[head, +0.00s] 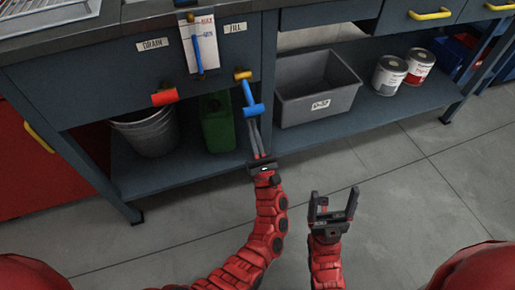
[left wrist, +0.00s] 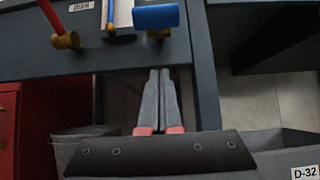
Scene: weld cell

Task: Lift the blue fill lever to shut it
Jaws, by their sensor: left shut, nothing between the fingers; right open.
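The blue fill lever (head: 248,93) hangs down from its brass pivot under the FILL label (head: 235,28) on the bench front. Its blue grip (left wrist: 156,17) shows at the top of the left wrist view. My left gripper (head: 253,122) is shut and empty, with its fingertips just below the blue grip; I cannot tell whether they touch it. In the left wrist view the closed fingers (left wrist: 160,80) point up toward the bench, below the grip. My right gripper (head: 333,200) is open and empty above the floor, to the right of my left arm.
A red drain lever (head: 164,97) sits left, under the DRAIN label (head: 152,44). A level gauge (head: 198,45) with a blue column is between the levers. A grey bin (head: 318,90), a bucket (head: 148,130), a green container (head: 217,122) and paint cans (head: 389,75) stand on the lower shelf.

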